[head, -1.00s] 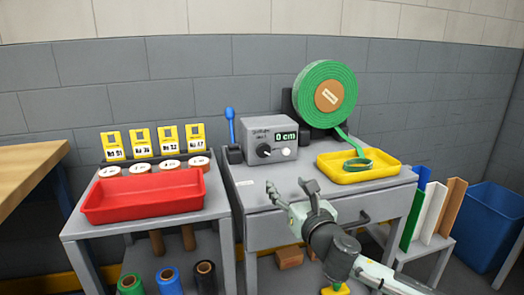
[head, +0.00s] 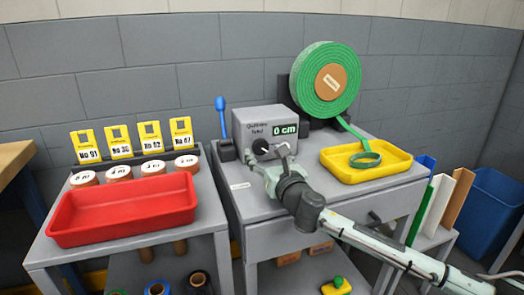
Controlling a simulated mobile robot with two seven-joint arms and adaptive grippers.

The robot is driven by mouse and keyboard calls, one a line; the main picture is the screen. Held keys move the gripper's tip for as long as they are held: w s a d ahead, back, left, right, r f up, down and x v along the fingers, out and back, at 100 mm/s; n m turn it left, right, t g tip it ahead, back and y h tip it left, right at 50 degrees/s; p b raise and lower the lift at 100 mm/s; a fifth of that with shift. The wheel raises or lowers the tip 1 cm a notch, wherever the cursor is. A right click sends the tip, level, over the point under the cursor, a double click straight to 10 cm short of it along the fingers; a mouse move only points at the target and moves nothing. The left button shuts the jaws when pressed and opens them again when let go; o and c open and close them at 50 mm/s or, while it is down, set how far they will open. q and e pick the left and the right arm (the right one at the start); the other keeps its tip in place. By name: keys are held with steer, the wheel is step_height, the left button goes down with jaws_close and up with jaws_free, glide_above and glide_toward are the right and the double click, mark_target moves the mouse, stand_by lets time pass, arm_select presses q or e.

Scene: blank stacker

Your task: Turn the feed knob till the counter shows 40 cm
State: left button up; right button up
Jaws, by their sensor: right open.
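The grey feed box (head: 268,120) stands at the back of the middle table. Its counter (head: 286,131) reads 0 cm. The black feed knob (head: 261,147) shows on the box's front, low on the left side. My right gripper (head: 269,154) is open, with its fingers up at the box's front around or just before the knob; I cannot tell if they touch it. The gripper hides the lower right of the box front. A large green roll (head: 325,84) stands behind, its strip running down into a yellow tray (head: 344,173). My left gripper is not in view.
A blue-handled lever (head: 221,120) stands left of the box. A red tray (head: 125,210), several white-topped rolls and yellow number cards (head: 119,142) are on the left table. A blue bin (head: 490,210) and upright coloured boards (head: 440,205) are at right.

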steer(key=shift+x, duration=0.9)
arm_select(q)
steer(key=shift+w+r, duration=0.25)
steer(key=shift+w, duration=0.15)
arm_select(e)
steer(key=shift+w, duration=0.15)
steer(key=shift+c, duration=0.3)
steer(key=c, duration=1.1)
